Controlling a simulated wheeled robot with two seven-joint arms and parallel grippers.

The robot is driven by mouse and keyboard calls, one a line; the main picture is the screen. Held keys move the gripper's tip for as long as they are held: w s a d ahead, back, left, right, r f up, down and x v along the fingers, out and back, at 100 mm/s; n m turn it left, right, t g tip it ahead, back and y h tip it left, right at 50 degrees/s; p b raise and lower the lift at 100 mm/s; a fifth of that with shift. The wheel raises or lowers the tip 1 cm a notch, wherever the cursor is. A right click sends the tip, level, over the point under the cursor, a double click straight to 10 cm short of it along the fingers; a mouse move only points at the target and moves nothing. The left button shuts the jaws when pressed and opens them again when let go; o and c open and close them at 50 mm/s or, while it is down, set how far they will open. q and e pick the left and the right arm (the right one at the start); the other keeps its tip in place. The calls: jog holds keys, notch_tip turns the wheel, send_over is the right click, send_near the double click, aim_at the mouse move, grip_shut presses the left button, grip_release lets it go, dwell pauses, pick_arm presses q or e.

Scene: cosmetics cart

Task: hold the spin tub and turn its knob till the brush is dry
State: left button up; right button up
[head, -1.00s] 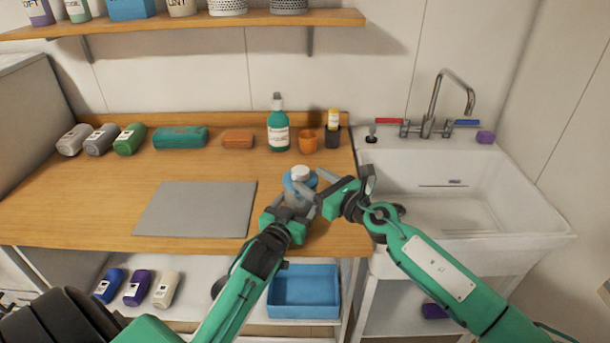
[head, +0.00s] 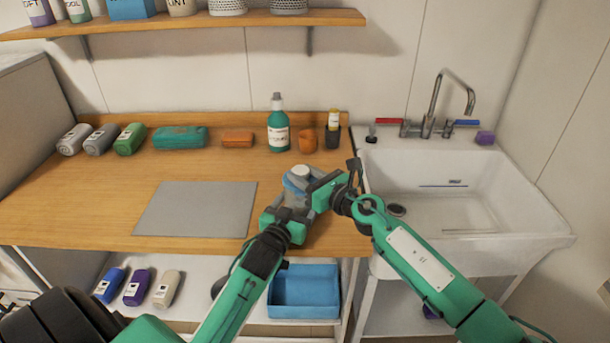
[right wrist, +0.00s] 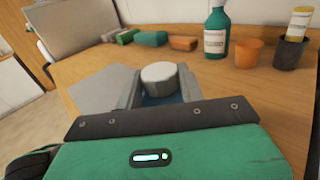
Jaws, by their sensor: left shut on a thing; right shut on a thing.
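The spin tub (head: 297,184) stands near the front right of the wooden counter, with a blue lid and a pale round knob (head: 301,171) on top. My left gripper (head: 292,207) is the lower one and is shut on the tub's body from the front. My right gripper (head: 308,183) comes from the right at lid height and is shut on the knob. In the right wrist view the knob (right wrist: 160,77) sits between the two grey fingers, with a strip of blue lid below it. I cannot see the brush; the grippers cover part of the tub.
A grey mat (head: 197,209) lies left of the tub. A green bottle (head: 278,127), an orange cup (head: 307,141) and a dark cup (head: 332,137) stand behind it. The white sink (head: 470,240) is to the right. The counter between mat and bottles is clear.

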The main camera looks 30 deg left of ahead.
jog(key=shift+w+n+g, duration=0.2)
jog(key=shift+n+g, duration=1)
jog(key=shift+g, duration=0.6)
jog(key=shift+w+n+g, duration=0.2)
jog(key=shift+n+g, duration=1)
jog(key=shift+g, duration=0.6)
jog(key=o, duration=1)
jog(key=shift+d, duration=0.15)
jog(key=d, duration=0.3)
jog(key=w+d, duration=0.1)
jog(key=d, duration=0.3)
jog(key=w+d, duration=0.1)
jog(key=d, duration=0.3)
jog(key=shift+w+d, duration=0.1)
jog(key=shift+d, duration=0.15)
jog(key=shift+f, duration=0.1)
